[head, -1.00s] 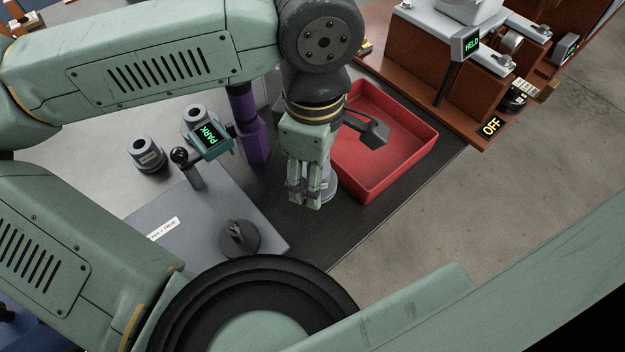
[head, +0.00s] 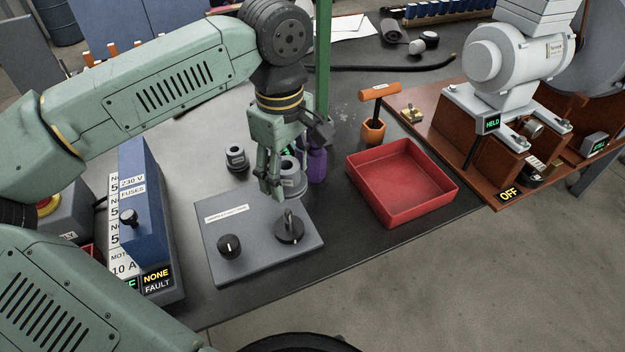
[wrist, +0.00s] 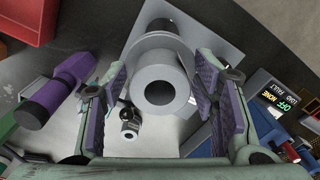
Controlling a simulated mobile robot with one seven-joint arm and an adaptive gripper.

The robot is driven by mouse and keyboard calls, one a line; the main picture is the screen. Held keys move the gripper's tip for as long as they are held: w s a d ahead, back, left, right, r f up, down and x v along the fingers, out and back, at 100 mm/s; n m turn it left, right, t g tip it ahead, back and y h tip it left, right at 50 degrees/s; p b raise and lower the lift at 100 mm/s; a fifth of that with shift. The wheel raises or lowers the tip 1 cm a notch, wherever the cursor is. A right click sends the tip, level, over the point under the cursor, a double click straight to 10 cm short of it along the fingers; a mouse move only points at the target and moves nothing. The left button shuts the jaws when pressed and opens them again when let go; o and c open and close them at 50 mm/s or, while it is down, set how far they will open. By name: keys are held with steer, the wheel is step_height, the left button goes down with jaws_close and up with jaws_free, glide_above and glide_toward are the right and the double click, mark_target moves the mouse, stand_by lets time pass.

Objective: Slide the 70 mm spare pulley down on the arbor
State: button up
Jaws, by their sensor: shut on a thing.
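My gripper (head: 272,188) points down above the back edge of the grey panel box. It is shut on a grey stepped pulley (head: 292,180), which shows just right of the fingers. In the wrist view the pulley (wrist: 160,62) lies between the purple finger pads, its bore facing the camera. A dark round base with a short upright metal piece (head: 289,226), perhaps the arbor, is on the panel, just in front of the pulley. The pulley looks apart from it.
The grey panel (head: 250,262) also carries a black knob (head: 229,246). A purple-handled tool (head: 318,160) stands close behind my gripper. A red tray (head: 402,185), an orange-handled tool (head: 375,125) and the motor rig (head: 510,65) are to the right. A blue fuse box (head: 145,205) stands left.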

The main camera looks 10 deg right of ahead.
steer(key=shift+a, duration=0.25)
stand_by(0.3)
steer(key=b, duration=0.6)
glide_above(287, 210)
step_height(287, 210, down, 6)
steer(key=shift+r, duration=0.15)
steer(key=shift+f, duration=0.25)
stand_by(1.2)
steer(key=shift+f+b, duration=3.25)
steer(key=shift+f, duration=0.15)
steer(key=o, duration=1.5)
steer(key=shift+r, duration=0.1)
